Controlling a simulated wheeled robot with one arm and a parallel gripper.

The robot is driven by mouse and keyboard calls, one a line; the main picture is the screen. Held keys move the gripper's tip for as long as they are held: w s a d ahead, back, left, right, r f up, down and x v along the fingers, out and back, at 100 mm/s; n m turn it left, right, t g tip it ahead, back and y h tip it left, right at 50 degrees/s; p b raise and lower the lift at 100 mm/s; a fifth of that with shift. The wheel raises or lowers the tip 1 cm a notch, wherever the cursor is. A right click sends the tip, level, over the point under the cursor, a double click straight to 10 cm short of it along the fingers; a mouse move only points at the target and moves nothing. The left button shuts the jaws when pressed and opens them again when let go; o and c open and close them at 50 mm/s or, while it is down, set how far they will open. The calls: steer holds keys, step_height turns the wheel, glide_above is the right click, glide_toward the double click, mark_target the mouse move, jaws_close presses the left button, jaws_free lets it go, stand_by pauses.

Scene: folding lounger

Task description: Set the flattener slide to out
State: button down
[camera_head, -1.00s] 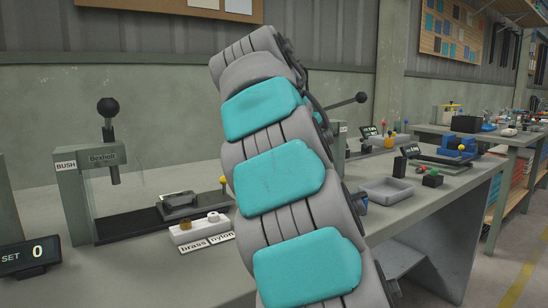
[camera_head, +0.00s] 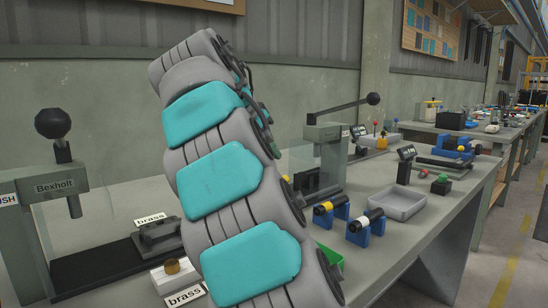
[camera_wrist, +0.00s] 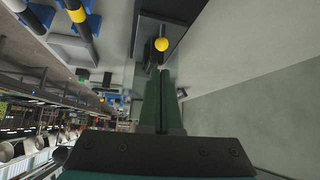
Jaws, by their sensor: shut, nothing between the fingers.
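In the wrist view, my gripper (camera_wrist: 160,76) is shut and empty, its two dark green fingers side by side. A yellow ball knob (camera_wrist: 161,44) shows just beyond the fingertips, in front of a dark plate (camera_wrist: 180,18). I cannot tell whether the fingers touch it. No flattener label is readable. A lever press (camera_head: 326,150) with a long black-knobbed handle stands behind my arm in the head view. I cannot tell for sure that it carries this knob, nor where the slide stands. My gripper is hidden in the head view.
A Bexholt press (camera_head: 55,190) stands at the left. A brass bush block (camera_head: 172,275) is beside my arm. Two black cylinders in blue holders (camera_head: 330,213) and a grey tray (camera_head: 399,202) lie on the bench to the right. A green bin (camera_head: 330,260) is partly hidden.

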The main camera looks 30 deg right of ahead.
steer(key=b, duration=0.1)
glide_toward(295, 180)
steer(key=x, duration=0.4)
steer(key=shift+f, duration=0.1)
steer(key=shift+w+d+f, duration=0.15)
steer(key=shift+d+f, duration=0.3)
steer(key=shift+f, duration=0.05)
